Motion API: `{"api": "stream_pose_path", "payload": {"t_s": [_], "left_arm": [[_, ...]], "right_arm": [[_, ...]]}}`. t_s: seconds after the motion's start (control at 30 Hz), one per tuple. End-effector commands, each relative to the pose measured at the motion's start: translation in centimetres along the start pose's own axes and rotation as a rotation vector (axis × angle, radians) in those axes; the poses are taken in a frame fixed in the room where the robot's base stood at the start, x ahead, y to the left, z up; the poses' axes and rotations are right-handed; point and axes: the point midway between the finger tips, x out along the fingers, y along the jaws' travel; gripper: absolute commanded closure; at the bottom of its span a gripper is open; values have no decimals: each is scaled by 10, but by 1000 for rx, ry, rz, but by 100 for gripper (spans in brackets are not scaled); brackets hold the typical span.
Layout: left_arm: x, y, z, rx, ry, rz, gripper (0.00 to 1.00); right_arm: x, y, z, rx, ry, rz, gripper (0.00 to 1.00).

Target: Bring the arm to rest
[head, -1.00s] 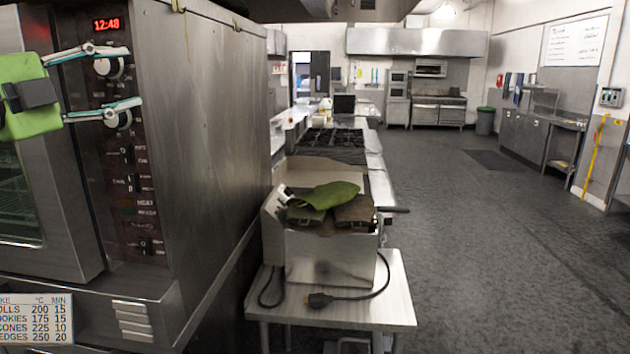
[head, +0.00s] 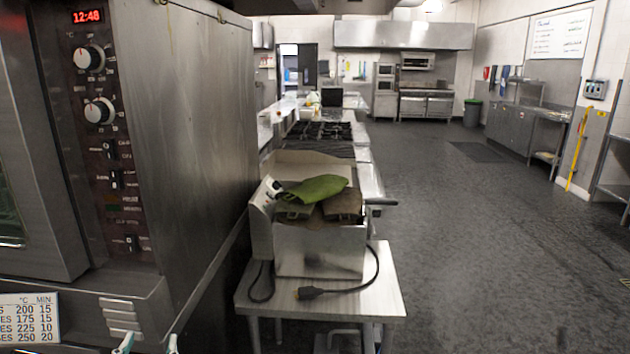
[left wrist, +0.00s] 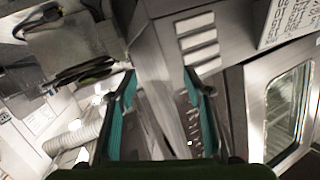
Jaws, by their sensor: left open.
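My left gripper (head: 148,345) shows only as two pale teal fingertips at the bottom edge of the head view, low in front of the oven. The fingers are apart with nothing between them. In the left wrist view the two teal fingers (left wrist: 160,95) are spread, and the view is tilted over the oven's lower vent and door. The rest of the left arm is hidden below the head view. My right gripper is not in view.
A steel oven (head: 195,130) with two dials fills the left side. A small table (head: 375,300) holds a fryer (head: 320,252) with a green mitt (head: 318,188) on top and a cord. The grey floor (head: 470,240) on the right is clear.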

Motion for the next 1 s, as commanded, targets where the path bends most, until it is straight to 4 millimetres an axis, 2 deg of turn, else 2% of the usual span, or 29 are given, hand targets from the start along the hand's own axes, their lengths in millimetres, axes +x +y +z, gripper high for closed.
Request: {"api": "stream_pose_path", "payload": {"t_s": [0.03, 0.1, 0.2, 0.3, 0.5, 0.67, 0.7, 0.8, 1.0], "left_arm": [[-14, 10, 38, 1, -116, 27, 54], [-36, 23, 85, 12, -268, 72, 54], [-73, 41, 141, 35, -462, 146, 54], [-111, 56, 181, 56, -614, 220, 54], [-180, 79, 232, 92, -840, 359, 54], [-234, 93, 257, 118, -987, 474, 54], [-224, 96, 269, 122, -986, 468, 54], [-211, 106, 294, 125, -994, 467, 54], [-193, 125, 356, 132, -1019, 471, 54]], "right_arm": [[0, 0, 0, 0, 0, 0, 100], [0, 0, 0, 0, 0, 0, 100], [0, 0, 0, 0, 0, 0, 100], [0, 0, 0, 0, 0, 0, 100], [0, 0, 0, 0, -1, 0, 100], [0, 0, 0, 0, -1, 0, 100], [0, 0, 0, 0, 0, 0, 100], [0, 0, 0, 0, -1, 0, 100], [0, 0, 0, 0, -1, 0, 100]]}}
